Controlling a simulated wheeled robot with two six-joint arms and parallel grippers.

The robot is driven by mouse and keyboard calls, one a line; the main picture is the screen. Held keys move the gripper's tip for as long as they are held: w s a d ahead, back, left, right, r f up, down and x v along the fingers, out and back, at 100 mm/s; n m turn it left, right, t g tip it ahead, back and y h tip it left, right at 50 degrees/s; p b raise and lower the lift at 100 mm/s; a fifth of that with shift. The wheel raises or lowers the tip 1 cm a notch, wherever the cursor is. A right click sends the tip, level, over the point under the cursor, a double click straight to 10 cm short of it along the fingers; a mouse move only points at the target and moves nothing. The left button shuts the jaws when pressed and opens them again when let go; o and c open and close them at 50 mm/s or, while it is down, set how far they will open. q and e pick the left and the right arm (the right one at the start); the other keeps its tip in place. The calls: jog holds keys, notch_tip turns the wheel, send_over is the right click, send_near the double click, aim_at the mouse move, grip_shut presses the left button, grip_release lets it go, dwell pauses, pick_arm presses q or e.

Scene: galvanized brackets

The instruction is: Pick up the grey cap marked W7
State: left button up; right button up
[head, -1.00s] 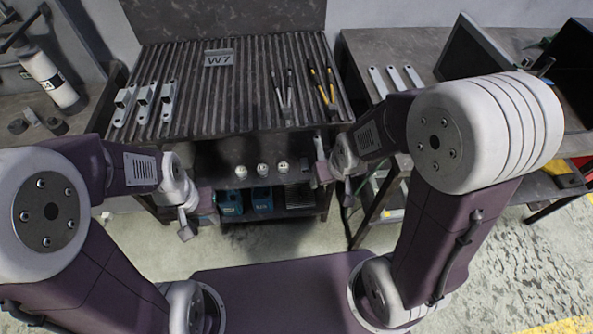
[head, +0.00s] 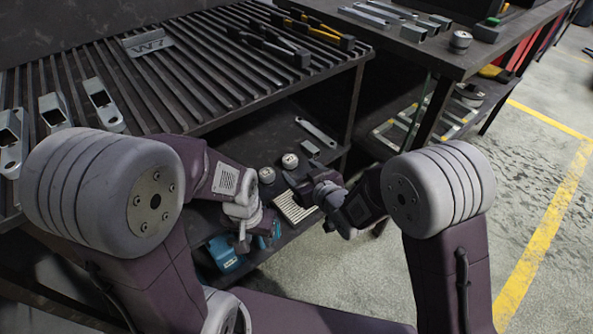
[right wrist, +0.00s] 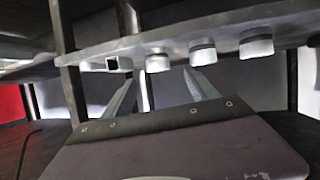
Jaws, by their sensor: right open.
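A grey piece lettered W7 (head: 147,42) lies on the slatted tabletop at the upper left of the head view; it looks like an angled plate. Round, pale-topped grey caps (head: 290,161) (head: 267,175) stand on the shelf below; I cannot read any marking on them. In the right wrist view, three round caps (right wrist: 203,52) appear in a row, upside down. My right gripper (head: 333,208) is open and empty in front of the shelf, and its fingers (right wrist: 160,76) point toward the row, apart from it. My left gripper (head: 243,240) is left of it; its jaws are unclear.
Brackets (head: 103,104) and pliers (head: 268,42) lie on the slatted top. The shelf also holds a flat bar (head: 316,132), a ribbed block (head: 295,207) and blue bins (head: 224,253). A second table (head: 425,57) stands right. Floor (head: 535,150) there is clear.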

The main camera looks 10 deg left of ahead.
aim_at(293, 163)
jog(key=b+x, duration=0.1)
jog(key=x, duration=0.2)
jog(key=shift+s+d+f, duration=0.1)
jog(key=shift+f, duration=0.05)
jog(key=shift+w+a, duration=0.25)
jog(key=shift+w, duration=0.05)
jog(key=b+x, duration=0.3)
jog(key=x, duration=0.2)
jog(key=shift+d+f+b, duration=0.15)
jog(key=shift+d+b, duration=0.05)
jog(key=shift+b, duration=0.15)
jog(key=shift+w+a, duration=0.1)
jog(key=shift+w, duration=0.05)
grip_shut()
